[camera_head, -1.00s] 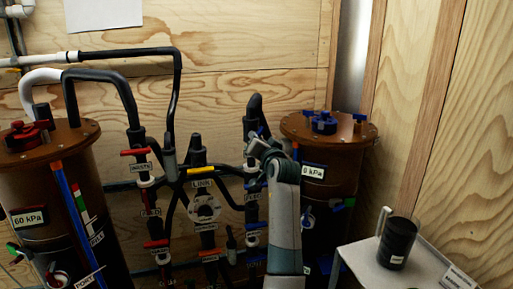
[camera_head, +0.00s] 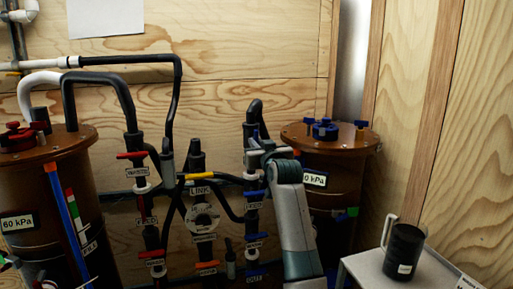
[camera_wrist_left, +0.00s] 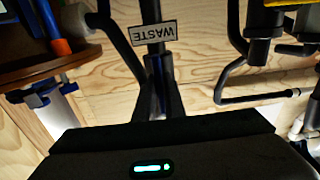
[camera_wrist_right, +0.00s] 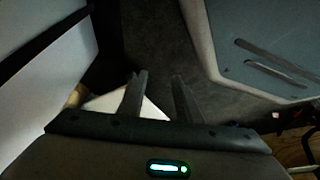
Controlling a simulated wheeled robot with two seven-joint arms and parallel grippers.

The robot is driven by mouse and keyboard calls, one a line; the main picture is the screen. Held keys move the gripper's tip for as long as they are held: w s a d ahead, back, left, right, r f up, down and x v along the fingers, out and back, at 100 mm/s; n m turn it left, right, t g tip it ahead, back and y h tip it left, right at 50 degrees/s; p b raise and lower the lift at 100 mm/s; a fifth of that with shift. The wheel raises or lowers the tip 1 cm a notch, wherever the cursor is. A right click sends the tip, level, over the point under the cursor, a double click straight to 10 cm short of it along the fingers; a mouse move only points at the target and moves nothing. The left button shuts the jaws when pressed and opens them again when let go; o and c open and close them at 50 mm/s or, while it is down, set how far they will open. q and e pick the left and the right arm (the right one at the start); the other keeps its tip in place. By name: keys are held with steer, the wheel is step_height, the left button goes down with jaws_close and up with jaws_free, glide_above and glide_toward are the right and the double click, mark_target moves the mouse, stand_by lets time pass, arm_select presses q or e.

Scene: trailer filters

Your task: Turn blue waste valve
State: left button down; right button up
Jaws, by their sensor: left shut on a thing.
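The blue waste valve shows in the left wrist view (camera_wrist_left: 167,66) as a dark blue piece on a black pipe, by the label WASTE (camera_wrist_left: 155,33). My left gripper (camera_wrist_left: 159,85) has its fingers on both sides of it and is shut on it. In the head view my left gripper (camera_head: 256,153) is at the upper part of the right-hand pipe column, and my wrist hides most of the valve. My right gripper (camera_wrist_right: 158,82) shows only in the right wrist view. Its fingers are apart with nothing between them.
Blue handles (camera_head: 254,194) sit lower on the same column. Red-handled valves (camera_head: 131,155) are on the left column. A brown tank stands on the left (camera_head: 38,185) and another on the right (camera_head: 335,160). A black cup (camera_head: 404,248) stands on a pale table (camera_head: 365,268) at right.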

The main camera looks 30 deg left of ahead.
stand_by(0.4)
arm_select(q)
steer(key=c, duration=1.8)
jaws_free()
steer(key=shift+c, duration=0.2)
arm_select(e)
steer(key=shift+s+d, duration=0.1)
